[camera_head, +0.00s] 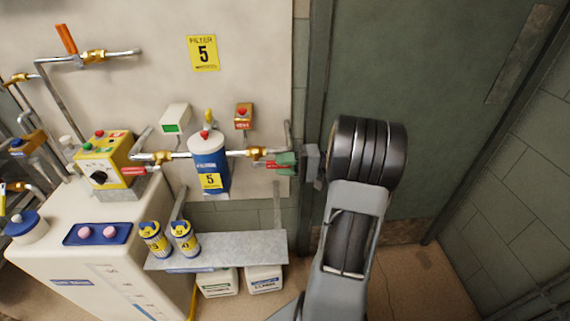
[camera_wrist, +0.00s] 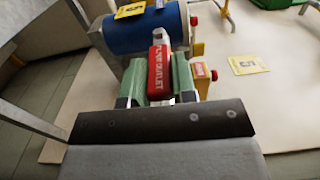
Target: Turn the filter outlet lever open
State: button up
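The red filter outlet lever (camera_head: 273,164) sits on the brass valve (camera_head: 255,152) right of the blue filter housing (camera_head: 209,165). In the wrist view the lever (camera_wrist: 159,75), with white "outlet" lettering, points towards my wrist. My gripper (camera_head: 287,162) comes in from the right in the head view. Its green fingers (camera_wrist: 159,82) lie on either side of the lever, with no clear gap in the wrist view. The gripper looks shut on the lever. In the head view the fingers hide part of the lever's end.
A yellow "Filter 5" sign (camera_head: 203,53) is on the wall panel. A red-button box (camera_head: 243,115) is above the valve. A grey shelf (camera_head: 220,250) with two cans is below. A yellow control box (camera_head: 106,160) stands left. The green door (camera_head: 430,80) is behind my arm.

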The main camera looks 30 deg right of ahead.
jog(key=o, duration=0.5)
jog(key=shift+c, duration=0.2)
jog(key=p+v, duration=0.2)
jog(key=v, duration=1.1)
jog(key=shift+s+d, duration=0.25)
jog(key=shift+d, duration=0.1)
